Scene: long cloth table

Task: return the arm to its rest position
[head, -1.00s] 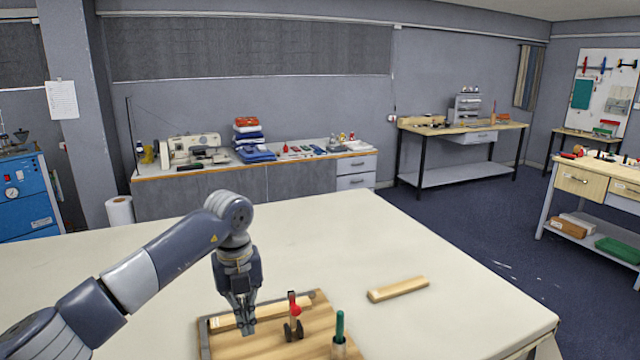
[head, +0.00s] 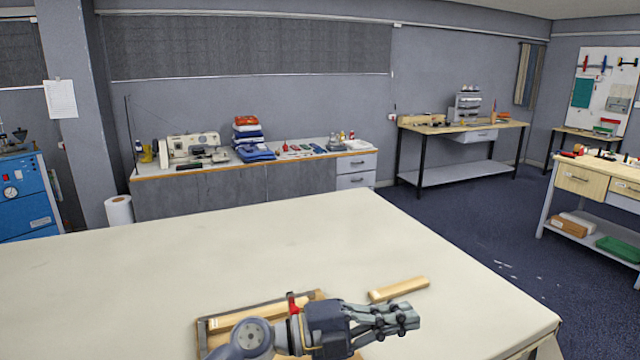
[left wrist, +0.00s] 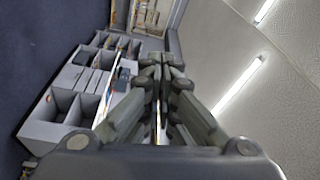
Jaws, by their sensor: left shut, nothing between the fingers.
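My left gripper (head: 392,320) is in the lower middle of the head view, in front of and above the wooden board, with its fingers pointing right. It is shut and empty. In the left wrist view its closed fingers (left wrist: 162,80) fill the middle and point toward shelving and the ceiling. My left arm and gripper hide most of the board. My right gripper is in neither view.
A wooden board with a dark frame (head: 204,330) lies on the cloth table (head: 130,270). A light wooden strip (head: 245,318) rests on it, and a red-topped part (head: 293,306) stands partly hidden. A loose wooden block (head: 400,289) lies beyond the gripper. The table's left side is clear.

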